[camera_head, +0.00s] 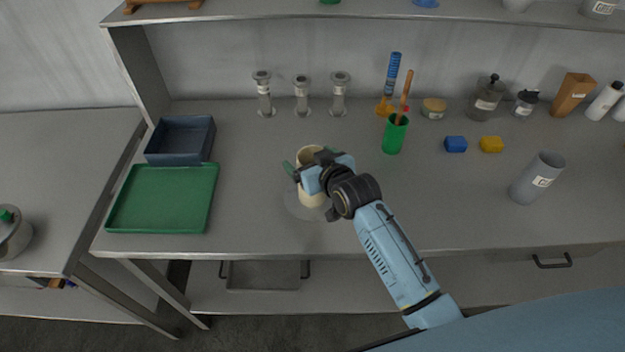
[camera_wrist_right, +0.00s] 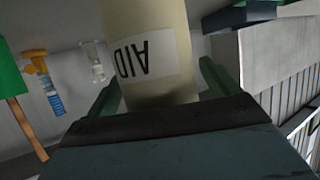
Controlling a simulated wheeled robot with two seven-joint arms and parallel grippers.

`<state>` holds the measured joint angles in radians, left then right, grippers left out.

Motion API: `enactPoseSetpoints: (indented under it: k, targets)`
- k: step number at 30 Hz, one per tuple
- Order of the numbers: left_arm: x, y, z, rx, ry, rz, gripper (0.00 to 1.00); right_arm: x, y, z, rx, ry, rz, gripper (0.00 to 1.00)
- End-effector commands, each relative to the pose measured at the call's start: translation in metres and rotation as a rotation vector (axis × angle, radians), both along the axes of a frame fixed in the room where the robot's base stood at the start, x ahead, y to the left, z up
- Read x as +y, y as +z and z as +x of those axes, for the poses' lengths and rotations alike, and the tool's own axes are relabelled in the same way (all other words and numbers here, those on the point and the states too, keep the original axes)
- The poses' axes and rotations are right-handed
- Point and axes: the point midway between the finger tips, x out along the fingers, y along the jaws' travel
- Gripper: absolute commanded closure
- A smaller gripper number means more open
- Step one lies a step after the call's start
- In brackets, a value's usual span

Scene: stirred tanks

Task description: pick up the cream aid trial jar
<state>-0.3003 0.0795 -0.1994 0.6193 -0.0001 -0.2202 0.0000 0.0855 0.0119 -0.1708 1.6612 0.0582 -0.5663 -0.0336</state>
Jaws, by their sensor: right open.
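The cream aid trial jar (camera_head: 311,190) stands upright near the middle of the bench, on or over a round grey patch. In the right wrist view the jar (camera_wrist_right: 150,40) fills the upper middle, its white label reading AID upside down. My right gripper (camera_head: 304,172) is at the jar. Its green fingers show on either side of the jar in the wrist view (camera_wrist_right: 160,85), with a gap visible at least on the right. It is open around the jar. Part of the jar is hidden behind the gripper. My left gripper is not in view.
A green tray (camera_head: 161,198) and a dark blue bin (camera_head: 181,139) lie to the left. A green cup (camera_head: 395,134) holding a wooden stick stands behind right. A grey cylinder (camera_head: 538,178) stands at right. Several grey metal pieces stand at the back. The bench front between tray and jar is clear.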

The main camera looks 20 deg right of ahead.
Motion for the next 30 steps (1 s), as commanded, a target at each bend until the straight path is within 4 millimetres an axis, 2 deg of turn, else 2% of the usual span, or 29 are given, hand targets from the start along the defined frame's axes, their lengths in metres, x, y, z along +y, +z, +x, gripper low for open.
enactPoseSetpoints:
  k: [7,23,30]
  targets:
    - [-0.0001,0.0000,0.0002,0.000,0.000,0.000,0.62,0.0004,-0.0003,0.0017,-0.001,0.000,0.000,0.12]
    - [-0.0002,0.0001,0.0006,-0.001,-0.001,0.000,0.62,0.0002,0.0000,0.0015,-0.002,0.000,0.000,0.80]
    - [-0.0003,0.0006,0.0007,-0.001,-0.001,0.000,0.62,0.0002,0.0047,0.0017,-0.003,0.000,0.001,0.80]
